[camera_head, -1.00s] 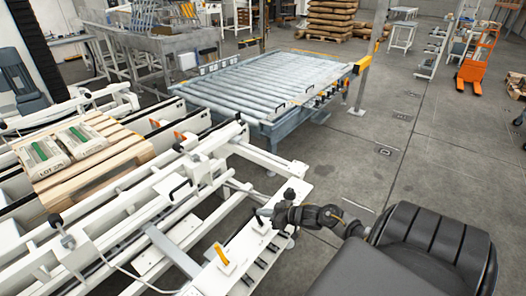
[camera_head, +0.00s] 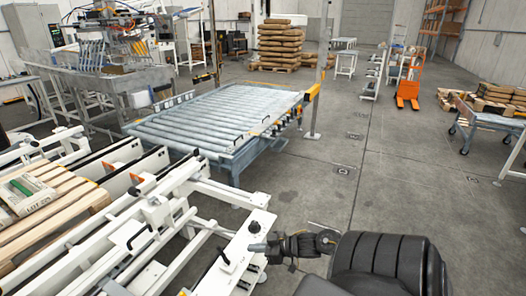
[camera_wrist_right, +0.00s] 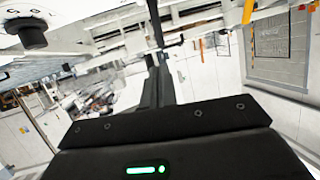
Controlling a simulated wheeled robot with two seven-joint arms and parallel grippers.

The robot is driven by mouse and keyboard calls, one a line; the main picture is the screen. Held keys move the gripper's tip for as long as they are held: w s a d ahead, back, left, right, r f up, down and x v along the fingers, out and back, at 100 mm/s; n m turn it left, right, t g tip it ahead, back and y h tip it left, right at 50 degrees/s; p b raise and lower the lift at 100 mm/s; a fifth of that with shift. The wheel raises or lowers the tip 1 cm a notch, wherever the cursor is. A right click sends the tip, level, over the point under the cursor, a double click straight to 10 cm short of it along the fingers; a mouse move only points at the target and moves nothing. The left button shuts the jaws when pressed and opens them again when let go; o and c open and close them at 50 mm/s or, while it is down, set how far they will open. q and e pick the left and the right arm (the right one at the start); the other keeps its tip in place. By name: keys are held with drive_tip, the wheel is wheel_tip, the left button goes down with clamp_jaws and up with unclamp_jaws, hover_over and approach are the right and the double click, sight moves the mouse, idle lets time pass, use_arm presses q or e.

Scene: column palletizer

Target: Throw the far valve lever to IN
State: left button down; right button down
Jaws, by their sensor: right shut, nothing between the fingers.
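The far valve lever (camera_head: 224,257) is a short black handle on the white panel at the lower middle of the head view. It leans toward the upper left; its position mark cannot be read. My right gripper (camera_head: 252,247) is shut and empty, just right of the lever with a small gap in the picture. In the right wrist view my right gripper's dark fingers (camera_wrist_right: 156,85) are together. A dark, thin handle (camera_wrist_right: 174,42), perhaps the lever, shows beyond their tips. My left gripper is out of view.
A black round knob (camera_head: 254,227) sits on the panel just above my right gripper; a similar knob (camera_wrist_right: 27,32) shows in the wrist view. White conveyor rails and a wooden pallet (camera_head: 60,207) lie left. A roller conveyor (camera_head: 215,118) stands behind.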

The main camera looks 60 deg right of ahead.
drive_tip(key=v, duration=0.3)
drive_tip(key=shift+r, duration=0.15)
drive_tip(key=shift+w, duration=0.1)
idle(0.5)
drive_tip(key=s+d+f+g+h, duration=0.25)
drive_tip(key=s+d+f, duration=0.2)
drive_tip(key=f, duration=0.55)
drive_tip(key=s+d+f+g+h, duration=0.1)
drive_tip(key=s+d+f+h, duration=0.2)
drive_tip(key=s+f, duration=0.5)
drive_tip(key=s+a+f+m+g+h, duration=0.1)
drive_tip(key=s+a+f+g, duration=0.15)
drive_tip(key=f, duration=0.35)
drive_tip(key=s+a+f+g, duration=0.1)
drive_tip(key=s+f, duration=0.3)
drive_tip(key=f, duration=0.2)
drive_tip(key=s+a+f+g, duration=0.4)
drive_tip(key=s+a+f, duration=0.6)
drive_tip(key=s+a, duration=0.2)
drive_tip(key=s+a+f, duration=0.1)
drive_tip(key=a+f, duration=0.1)
drive_tip(key=a, duration=0.5)
drive_tip(key=s+a+f+g+y, duration=0.1)
drive_tip(key=a, duration=0.7)
drive_tip(key=shift+f+b, duration=0.35)
drive_tip(key=shift+f, duration=0.05)
